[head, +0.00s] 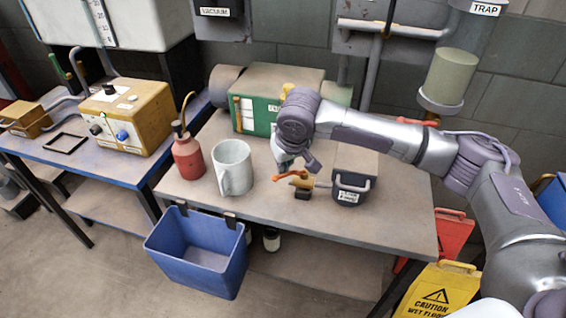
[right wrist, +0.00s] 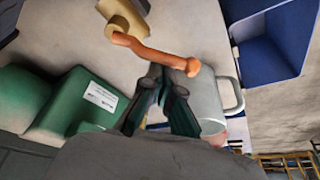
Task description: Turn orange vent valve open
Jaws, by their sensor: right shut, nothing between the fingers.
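The orange vent valve lever (head: 291,175) sits on a small brass valve body (head: 303,184) at the left of a dark grey box, near the table's front. In the right wrist view the lever (right wrist: 150,52) runs from the brass body (right wrist: 122,20) to a rounded free end. My right gripper (head: 285,164) points down just behind and left of the lever in the head view. In the right wrist view its fingertips (right wrist: 167,74) are together and empty, close beside the lever near its free end; I cannot tell whether they touch. My left gripper is out of view.
A grey mug (head: 232,167) and red oil can (head: 187,155) stand left of the valve. A green machine (head: 257,115) is behind, the dark box (head: 352,185) to the right. A blue bin (head: 190,262) hangs at the front edge. The table's front right is clear.

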